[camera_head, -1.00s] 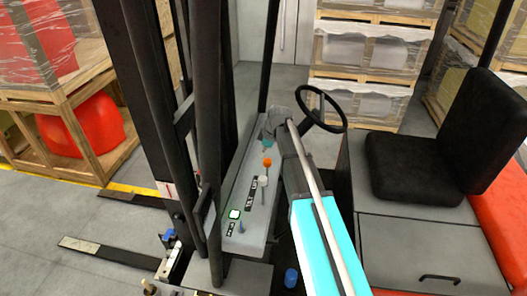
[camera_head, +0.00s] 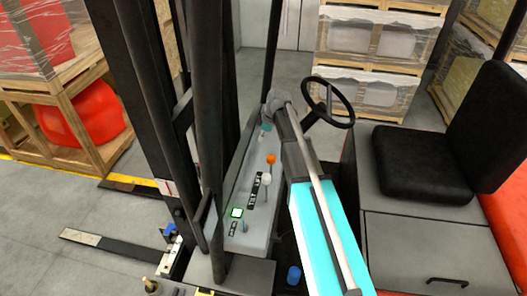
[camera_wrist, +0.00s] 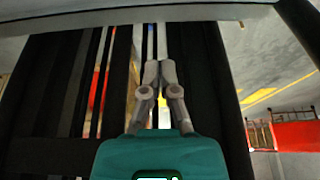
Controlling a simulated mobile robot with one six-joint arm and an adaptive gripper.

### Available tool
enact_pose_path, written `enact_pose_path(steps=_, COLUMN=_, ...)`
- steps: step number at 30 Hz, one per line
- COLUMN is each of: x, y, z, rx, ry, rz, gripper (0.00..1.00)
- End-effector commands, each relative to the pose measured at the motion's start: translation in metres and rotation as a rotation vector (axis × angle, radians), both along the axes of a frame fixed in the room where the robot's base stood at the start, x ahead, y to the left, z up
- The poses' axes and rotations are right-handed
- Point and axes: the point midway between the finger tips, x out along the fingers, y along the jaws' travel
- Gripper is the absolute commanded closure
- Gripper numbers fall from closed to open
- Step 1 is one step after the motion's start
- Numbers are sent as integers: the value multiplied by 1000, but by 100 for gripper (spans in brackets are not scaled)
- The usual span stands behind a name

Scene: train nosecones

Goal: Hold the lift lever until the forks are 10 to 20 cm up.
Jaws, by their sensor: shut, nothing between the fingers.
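On the forklift's grey console, an orange-knobbed lever (camera_head: 271,159) and a white-knobbed lever (camera_head: 266,179) stand beside a label that seems to read TILT and LIFT. The orange one is by the LIFT end. My gripper (camera_wrist: 160,68) is shut and empty in the wrist view, its fingertips together. In the head view its teal body (camera_head: 266,127) is just beyond the orange knob, apart from it in the picture; its fingertips are hidden. The near fork (camera_head: 100,245) and far fork (camera_head: 130,187) show at the left, low over the floor; their exact height cannot be told.
The dark mast (camera_head: 207,130) rises left of the console. The steering wheel (camera_head: 328,103) is close to the right of my wrist. A black seat (camera_head: 420,165) stands farther right.

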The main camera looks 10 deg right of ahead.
Motion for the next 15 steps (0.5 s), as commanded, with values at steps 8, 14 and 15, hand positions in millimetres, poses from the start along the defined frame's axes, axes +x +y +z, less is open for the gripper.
enact_pose_path(steps=8, x=1, y=-2, z=-9, rx=0, ry=0, rz=-5, gripper=100)
enact_pose_path(steps=14, x=3, y=1, z=-22, rx=0, ry=0, rz=-6, gripper=100)
enact_pose_path(steps=15, x=3, y=2, z=-25, rx=0, ry=0, rz=-6, gripper=100)
